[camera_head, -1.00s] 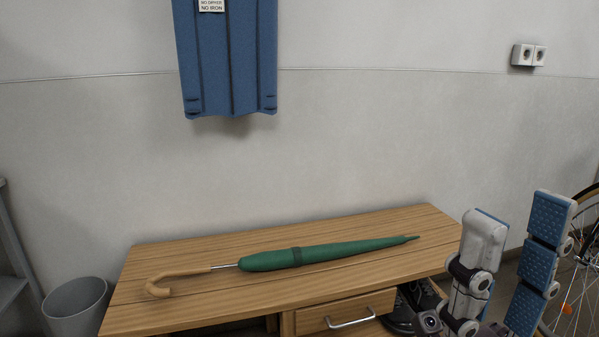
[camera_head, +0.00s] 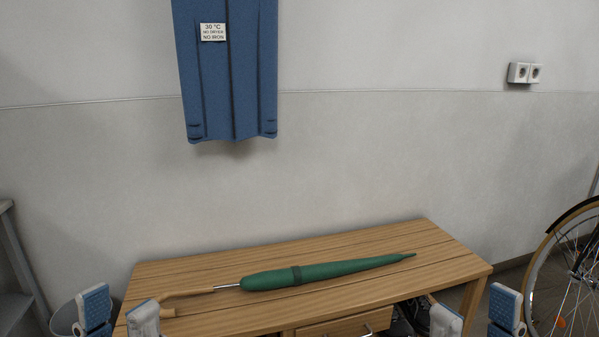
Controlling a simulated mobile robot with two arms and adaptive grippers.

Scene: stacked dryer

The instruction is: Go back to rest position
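My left gripper (camera_head: 119,312) is at the bottom left of the head view, in front of the bench's left end. Its two blue-and-white fingers stand apart with nothing visible between them but the bench and bin behind. My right gripper (camera_head: 475,314) is at the bottom right, near the bench's right end. Its fingers are also spread, with nothing seen between them. The lower parts of both grippers are cut off by the frame's bottom edge.
A wooden bench (camera_head: 375,247) bears a closed green umbrella (camera_head: 325,272). A blue garment (camera_head: 232,85) hangs on the wall. A grey bin (camera_head: 64,318) stands at left, partly hidden. A bicycle wheel (camera_head: 534,262) is at right. The space above the bench is clear.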

